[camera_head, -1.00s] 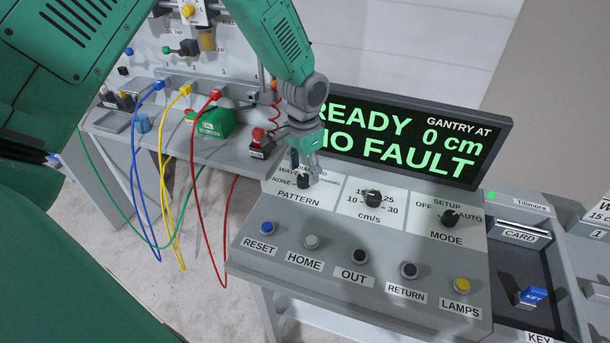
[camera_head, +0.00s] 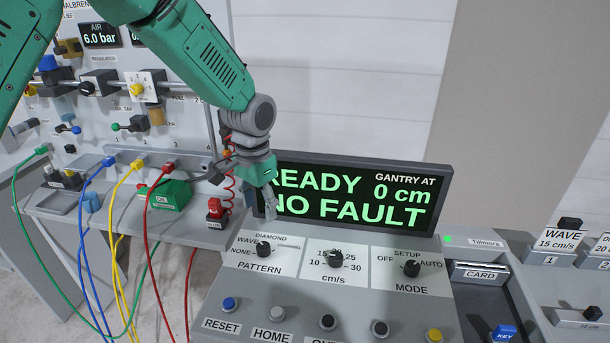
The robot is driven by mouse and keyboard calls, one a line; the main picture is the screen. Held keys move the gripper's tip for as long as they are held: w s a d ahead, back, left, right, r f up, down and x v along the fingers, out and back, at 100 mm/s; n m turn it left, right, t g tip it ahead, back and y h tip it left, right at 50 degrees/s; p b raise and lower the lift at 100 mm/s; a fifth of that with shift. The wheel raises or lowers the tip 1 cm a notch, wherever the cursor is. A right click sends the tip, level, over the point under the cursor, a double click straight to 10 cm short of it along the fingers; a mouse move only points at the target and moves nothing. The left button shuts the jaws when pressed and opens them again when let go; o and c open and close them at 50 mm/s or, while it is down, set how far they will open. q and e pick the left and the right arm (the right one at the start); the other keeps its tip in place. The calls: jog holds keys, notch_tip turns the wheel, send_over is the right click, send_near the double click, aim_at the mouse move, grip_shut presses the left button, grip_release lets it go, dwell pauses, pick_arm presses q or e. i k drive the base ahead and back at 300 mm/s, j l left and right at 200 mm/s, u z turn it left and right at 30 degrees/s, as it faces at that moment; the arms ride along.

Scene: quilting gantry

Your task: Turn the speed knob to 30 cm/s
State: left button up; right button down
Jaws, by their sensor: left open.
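The speed knob (camera_head: 335,259) is a small black knob on a white plate marked 10, 15, 20, 25, 30 and cm/s. It sits in the middle of the sloped grey console; its pointer is too small to read surely. My left gripper (camera_head: 269,209) is open and empty, with its fingers pointing down. It hangs above the pattern knob (camera_head: 263,249), up and left of the speed knob, touching neither. It covers the left edge of the display (camera_head: 350,208), which reads READY, NO FAULT, GANTRY AT 0 cm. My right gripper is out of view.
The mode knob (camera_head: 411,269) is right of the speed knob. Push buttons, including a blue RESET button (camera_head: 229,304), line the console front. Coloured hoses and a red-capped fitting (camera_head: 215,209) are at left. A card tray (camera_head: 480,273) is at right.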

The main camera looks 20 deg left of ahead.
aim_at(336, 258)
jog(key=k, duration=1)
